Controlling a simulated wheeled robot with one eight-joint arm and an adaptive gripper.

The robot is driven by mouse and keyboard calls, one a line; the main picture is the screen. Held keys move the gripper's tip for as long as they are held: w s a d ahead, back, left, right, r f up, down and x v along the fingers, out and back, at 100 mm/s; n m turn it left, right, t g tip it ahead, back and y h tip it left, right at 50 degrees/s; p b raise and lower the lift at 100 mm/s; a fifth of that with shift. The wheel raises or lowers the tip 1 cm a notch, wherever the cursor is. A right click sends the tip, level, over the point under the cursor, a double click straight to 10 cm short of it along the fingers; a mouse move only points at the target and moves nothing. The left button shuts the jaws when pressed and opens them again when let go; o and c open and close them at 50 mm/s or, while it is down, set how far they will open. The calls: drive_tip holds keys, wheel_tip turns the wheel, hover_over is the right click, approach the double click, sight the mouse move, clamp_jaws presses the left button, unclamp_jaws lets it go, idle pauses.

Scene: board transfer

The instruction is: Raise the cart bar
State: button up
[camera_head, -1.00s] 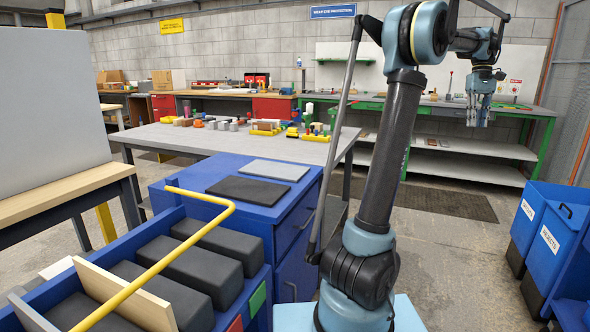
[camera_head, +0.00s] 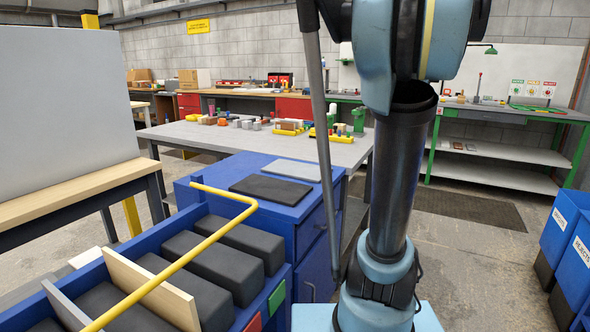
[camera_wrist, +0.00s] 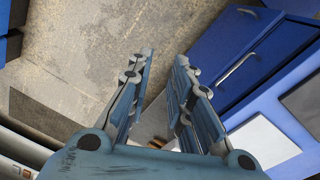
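The yellow cart bar (camera_head: 205,248) lies low over the blue cart (camera_head: 158,230) at the lower left of the head view. It runs from the cart's far side, bends, and passes diagonally above the dark blocks and the wooden divider. Its near end is cut off by the frame's lower edge. My gripper (camera_wrist: 165,68) shows only in the wrist view, with its two fingers apart and nothing between them. It is above the floor, beside the blue drawer cabinet (camera_wrist: 236,48). The bar is not seen in the wrist view.
The blue cabinet (camera_head: 272,224) stands beyond the cart, with a dark pad (camera_head: 270,189) and a light pad (camera_head: 292,170) on top. A grey table (camera_head: 350,152) with small parts is behind it. Blue bins (camera_head: 562,235) stand at the right. Floor between is open.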

drive_tip(key=s+a+f+t, duration=0.1)
drive_tip(key=s+a+f, duration=0.7)
drive_tip(key=a+f, duration=0.2)
drive_tip(key=shift+n, duration=0.4)
drive_tip(key=shift+o, duration=0.5)
drive_tip(key=s+a+f+t, duration=0.1)
drive_tip(key=s+a+f, duration=0.4)
drive_tip(key=f, duration=0.5)
drive_tip(key=shift+s+a+f+y, duration=0.2)
drive_tip(key=shift+s+f+y, duration=0.2)
drive_tip(key=shift+s, duration=0.55)
drive_tip(key=shift+o, duration=0.8)
drive_tip(key=shift+s+a+f, duration=0.1)
drive_tip(key=shift+s+f, duration=0.05)
drive_tip(key=shift+f, duration=0.05)
